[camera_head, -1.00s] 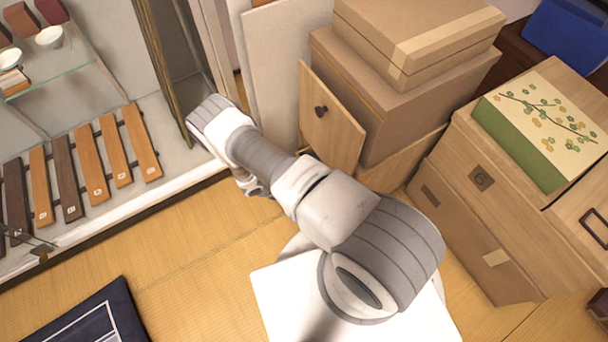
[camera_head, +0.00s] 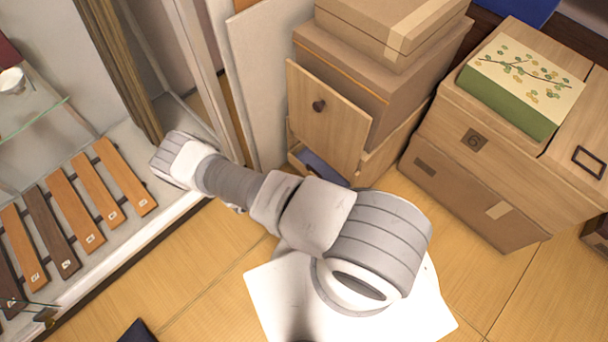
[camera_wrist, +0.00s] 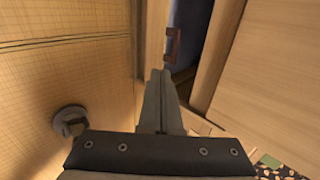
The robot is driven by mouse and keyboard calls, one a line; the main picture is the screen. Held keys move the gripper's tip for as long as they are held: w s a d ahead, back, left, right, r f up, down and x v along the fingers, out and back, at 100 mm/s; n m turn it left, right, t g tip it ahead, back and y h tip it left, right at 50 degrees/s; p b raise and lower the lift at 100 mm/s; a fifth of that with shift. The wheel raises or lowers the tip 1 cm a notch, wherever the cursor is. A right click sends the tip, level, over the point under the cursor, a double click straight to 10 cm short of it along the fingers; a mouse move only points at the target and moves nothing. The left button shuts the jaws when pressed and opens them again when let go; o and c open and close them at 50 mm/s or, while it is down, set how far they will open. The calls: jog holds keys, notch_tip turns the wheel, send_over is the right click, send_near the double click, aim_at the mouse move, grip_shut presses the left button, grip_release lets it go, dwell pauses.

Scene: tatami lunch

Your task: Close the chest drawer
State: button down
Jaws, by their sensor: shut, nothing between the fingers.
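My gripper does not show in the head view. A round knob (camera_wrist: 70,118) is left of the fingers. A dark gap lies past the fingertips; contact is unclear.
Boxes (camera_head: 390,35) are stacked on the chest. A wooden cabinet (camera_head: 500,150) with a green-sided box (camera_head: 525,85) stands to the right. A display case with wooden slats (camera_head: 75,215) is at left.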

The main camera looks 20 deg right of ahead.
jog(key=d+r+b+x, duration=0.1)
jog(key=b+x, duration=0.3)
jog(key=x, duration=0.9)
jog(key=shift+w+d+r, duration=0.35)
jog(key=shift+d+r, duration=0.05)
jog(key=shift+r, duration=0.15)
